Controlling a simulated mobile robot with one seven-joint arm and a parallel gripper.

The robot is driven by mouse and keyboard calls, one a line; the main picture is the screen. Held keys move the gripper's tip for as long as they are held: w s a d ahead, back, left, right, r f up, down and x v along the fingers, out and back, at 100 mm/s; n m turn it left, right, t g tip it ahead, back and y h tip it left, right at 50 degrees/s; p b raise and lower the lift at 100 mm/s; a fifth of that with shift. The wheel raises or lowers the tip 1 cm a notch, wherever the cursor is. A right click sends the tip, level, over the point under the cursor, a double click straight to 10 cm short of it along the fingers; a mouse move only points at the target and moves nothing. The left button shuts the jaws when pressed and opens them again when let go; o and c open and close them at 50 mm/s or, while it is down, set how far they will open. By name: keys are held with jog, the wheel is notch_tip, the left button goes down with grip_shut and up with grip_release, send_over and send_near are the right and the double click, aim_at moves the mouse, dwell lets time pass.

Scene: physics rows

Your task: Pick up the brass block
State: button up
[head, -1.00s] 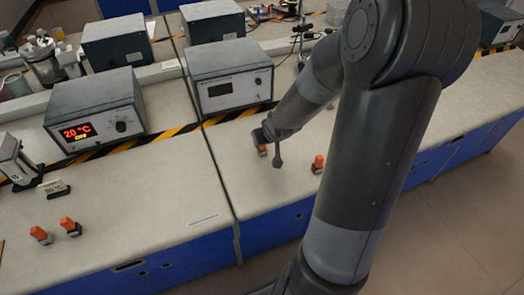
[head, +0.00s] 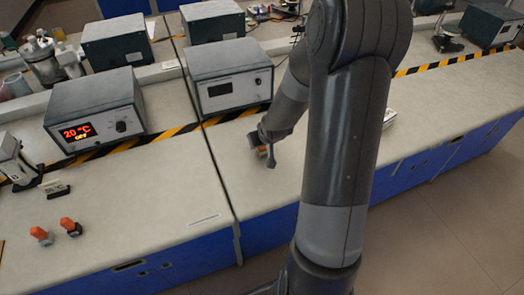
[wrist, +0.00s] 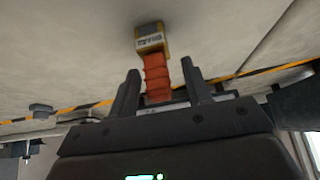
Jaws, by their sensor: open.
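The brass block (wrist: 150,38) shows in the wrist view as a yellowish block with a printed label and a ribbed orange grip (wrist: 157,76). My gripper (wrist: 160,68) is open, with one finger on each side of the orange grip. Gaps show between the grip and both fingers.
A heater box reading 20 °C (head: 95,115) and another instrument box (head: 230,80) stand behind. Yellow-black tape (head: 185,129) runs along the bench. The front middle is clear.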

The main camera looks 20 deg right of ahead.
jog(key=shift+w+f, duration=0.2)
jog(key=shift+f, duration=0.15)
jog(key=shift+c, duration=0.3)
grip_shut()
jog(key=shift+r, duration=0.15)
jog(key=r, duration=0.4)
jog(key=shift+s+d, duration=0.15)
jog(key=shift+d, duration=0.05)
jog(key=s+d+r, duration=0.6)
jog(key=s+d, duration=0.1)
jog(key=d, duration=0.1)
jog(key=shift+s+d+r, duration=0.15)
jog(key=shift+s+r, duration=0.05)
jog(key=shift+r, duration=0.15)
dwell(0.6)
